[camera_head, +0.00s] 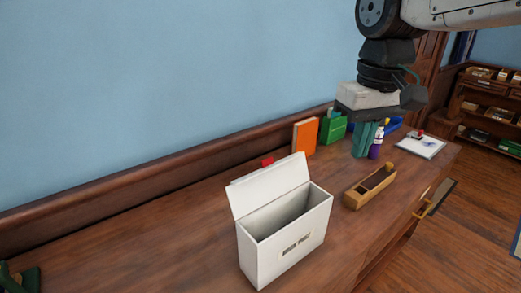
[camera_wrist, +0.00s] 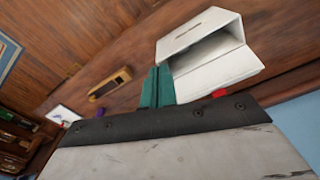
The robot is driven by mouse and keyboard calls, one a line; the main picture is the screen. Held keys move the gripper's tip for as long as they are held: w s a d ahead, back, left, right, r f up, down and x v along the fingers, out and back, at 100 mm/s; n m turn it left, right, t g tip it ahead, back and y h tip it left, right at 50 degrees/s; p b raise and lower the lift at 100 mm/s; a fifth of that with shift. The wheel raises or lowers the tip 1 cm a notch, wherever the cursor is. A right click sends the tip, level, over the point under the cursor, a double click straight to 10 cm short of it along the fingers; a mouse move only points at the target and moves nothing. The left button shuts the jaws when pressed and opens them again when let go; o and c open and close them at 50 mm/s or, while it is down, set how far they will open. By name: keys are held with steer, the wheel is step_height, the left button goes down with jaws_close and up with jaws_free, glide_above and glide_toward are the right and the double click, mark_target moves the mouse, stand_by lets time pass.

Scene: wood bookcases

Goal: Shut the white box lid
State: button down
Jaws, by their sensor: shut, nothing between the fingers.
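The white box (camera_head: 288,250) stands upright on the wooden bench, with a small label on its front. Its white lid (camera_head: 270,186) is open, tilted up and back from the rear edge, and the inside looks empty where visible. My gripper (camera_head: 364,140) is shut and empty, pointing down over the bench, to the right of the box and apart from it in the head view. In the wrist view, my gripper's teal fingers (camera_wrist: 157,87) are together, and the box (camera_wrist: 196,32) and its raised lid (camera_wrist: 218,74) show beyond them.
A wooden block plane (camera_head: 370,187) lies right of the box. An orange book (camera_head: 305,136), a green box (camera_head: 332,128), a purple bottle (camera_head: 376,146) and a clipboard (camera_head: 420,146) are farther back. A red item (camera_head: 267,161) is behind the lid.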

steer(key=w+a+f+n+g, duration=0.1)
steer(key=w+a+n, duration=0.3)
steer(key=w+a, duration=1.35)
glide_above(274, 180)
steer(key=w+a, duration=0.3)
steer(key=shift+f, duration=4.05)
steer(key=shift+d, duration=0.15)
steer(key=shift+s, duration=0.1)
steer(key=shift+s+d+r, duration=0.1)
steer(key=shift+s, duration=0.1)
